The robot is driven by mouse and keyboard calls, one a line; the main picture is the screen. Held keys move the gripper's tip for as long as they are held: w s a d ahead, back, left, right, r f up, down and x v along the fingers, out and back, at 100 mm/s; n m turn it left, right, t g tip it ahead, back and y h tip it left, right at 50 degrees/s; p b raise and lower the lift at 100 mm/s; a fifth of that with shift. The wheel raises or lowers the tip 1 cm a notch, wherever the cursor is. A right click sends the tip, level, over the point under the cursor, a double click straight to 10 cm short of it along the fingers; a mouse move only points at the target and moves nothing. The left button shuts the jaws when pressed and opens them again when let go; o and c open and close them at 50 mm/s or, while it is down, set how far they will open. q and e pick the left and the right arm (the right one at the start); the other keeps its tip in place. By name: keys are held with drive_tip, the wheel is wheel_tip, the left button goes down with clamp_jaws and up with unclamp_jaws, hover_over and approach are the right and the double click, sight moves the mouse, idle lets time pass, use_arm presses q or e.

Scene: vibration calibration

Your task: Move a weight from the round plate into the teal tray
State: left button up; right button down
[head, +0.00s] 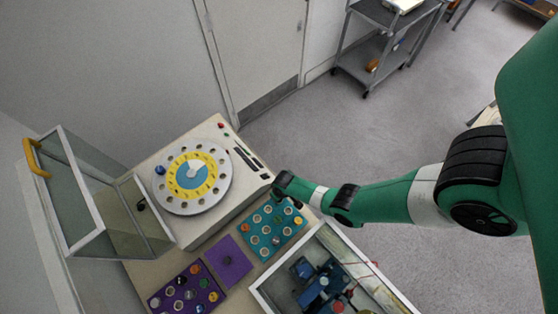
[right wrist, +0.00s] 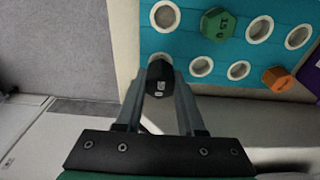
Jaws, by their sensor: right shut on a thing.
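My right gripper (right wrist: 160,88) is shut on a black weight (right wrist: 160,72) with pale lettering on its end. In the head view the right gripper (head: 281,193) is at the upper right corner of the teal tray (head: 254,246), and the weight is hard to make out there. In the right wrist view the weight overlaps the near edge of the teal tray (right wrist: 188,42). The tray has pale round holes, with a green weight (right wrist: 217,25) and an orange weight (right wrist: 278,78) in it. The round plate (head: 222,190) has holes around its rim and a blue weight (head: 160,170) at its left. My left gripper is not in view.
A purple tray (head: 165,294) with several weights and a purple pad (head: 229,262) lie left of the teal tray. A glass-topped case (head: 262,299) stands at its lower right. An open clear cover (head: 88,190) with a yellow handle stands at the left.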

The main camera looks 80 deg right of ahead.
drive_tip(key=shift+f+b, duration=0.8)
drive_tip(key=shift+f, duration=0.1)
drive_tip(key=shift+c, duration=2.2)
unclamp_jaws()
drive_tip(key=shift+r, duration=0.1)
drive_tip(key=r+p, duration=0.7)
drive_tip(key=p, duration=0.1)
drive_tip(key=s+a+r+p, duration=0.1)
drive_tip(key=r+p, duration=0.3)
drive_tip(key=shift+s+r, duration=0.1)
drive_tip(key=shift+r, duration=0.2)
drive_tip(key=shift+f, duration=0.1)
drive_tip(key=shift+d, duration=0.1)
